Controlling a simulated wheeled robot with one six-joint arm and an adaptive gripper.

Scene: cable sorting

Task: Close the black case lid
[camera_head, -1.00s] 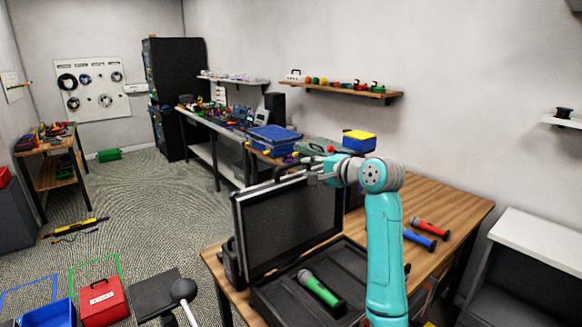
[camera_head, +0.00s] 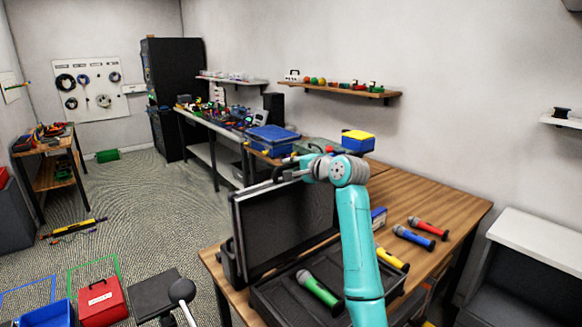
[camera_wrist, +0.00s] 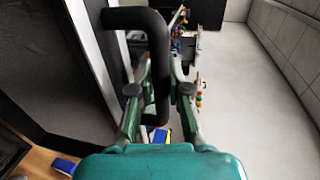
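The black case stands on the wooden table with its lid (camera_head: 285,228) raised about upright. Its base (camera_head: 270,298) holds a green microphone (camera_head: 319,289). My gripper (camera_head: 285,174) is at the lid's top edge in the head view, its fingertips small and partly hard to make out. In the wrist view the lid (camera_wrist: 40,70) fills the left side, and its black handle (camera_wrist: 160,55) runs between the fingers of my gripper (camera_wrist: 159,90). The fingers are apart, one on each side of the handle bar, with gaps showing; I see no firm grip.
Red (camera_head: 428,227), blue (camera_head: 413,237) and yellow (camera_head: 392,260) microphones lie on the table (camera_head: 455,205) right of my arm. A blue and yellow box (camera_head: 358,141) stands at the back. A red toolbox (camera_head: 102,302) is on the floor at left.

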